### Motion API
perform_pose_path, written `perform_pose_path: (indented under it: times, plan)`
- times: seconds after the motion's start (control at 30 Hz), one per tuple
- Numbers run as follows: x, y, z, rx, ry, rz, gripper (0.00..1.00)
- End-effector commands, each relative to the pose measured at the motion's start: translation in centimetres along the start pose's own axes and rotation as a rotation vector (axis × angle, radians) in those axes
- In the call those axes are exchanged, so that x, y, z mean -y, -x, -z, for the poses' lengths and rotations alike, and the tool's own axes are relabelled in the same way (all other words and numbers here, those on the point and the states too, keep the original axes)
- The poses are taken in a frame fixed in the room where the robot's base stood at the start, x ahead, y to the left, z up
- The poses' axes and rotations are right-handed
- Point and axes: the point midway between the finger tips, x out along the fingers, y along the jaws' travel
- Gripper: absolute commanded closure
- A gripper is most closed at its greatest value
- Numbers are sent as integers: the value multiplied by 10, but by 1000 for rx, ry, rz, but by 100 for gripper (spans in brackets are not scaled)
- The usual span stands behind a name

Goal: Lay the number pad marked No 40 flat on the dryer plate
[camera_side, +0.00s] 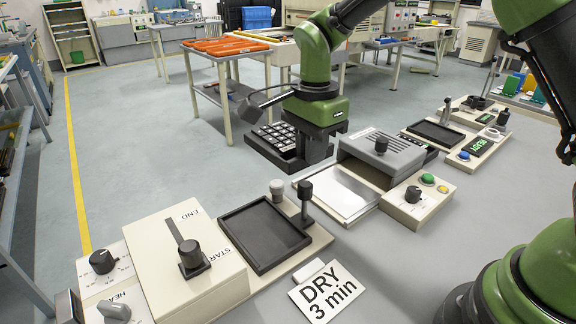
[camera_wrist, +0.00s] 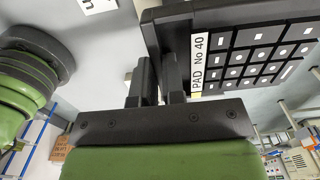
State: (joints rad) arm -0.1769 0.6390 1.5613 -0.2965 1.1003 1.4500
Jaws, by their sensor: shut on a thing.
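My gripper (camera_side: 314,148) is shut on the dark number pad (camera_side: 272,146), which has light-marked keys and is held roughly level, keys up, in the side view. In the wrist view the fingers (camera_wrist: 160,78) grip the pad's edge, beside its white label reading "PAD No 40" (camera_wrist: 198,62). The pad (camera_wrist: 262,42) is behind and left of a grey-hooded unit (camera_side: 385,150) with a bare silver plate (camera_side: 338,196). An empty black tray (camera_side: 264,234) with two posts lies nearer the camera. A card reading "DRY 3 min" (camera_side: 327,291) lies beside it. No visible label names the dryer plate.
A beige box (camera_side: 190,275) with a START/END lever stands at the front left. Knobs and buttons (camera_side: 415,200) sit right of the silver plate. Another station with a dark tray and READY display (camera_side: 480,146) is at the back right.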

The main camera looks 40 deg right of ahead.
Motion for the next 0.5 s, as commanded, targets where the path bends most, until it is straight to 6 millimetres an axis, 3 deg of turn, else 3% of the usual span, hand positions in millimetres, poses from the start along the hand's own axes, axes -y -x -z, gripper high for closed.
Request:
perform_pose_path:
  times: [0.03, 0.2, 0.5]
  plan:
    - [2, 0, 19, 0, -11, 1, 100]
    - [0, 0, 78, 0, -11, 2, 100]
    - [-15, 0, 146, 0, -6, 5, 100]
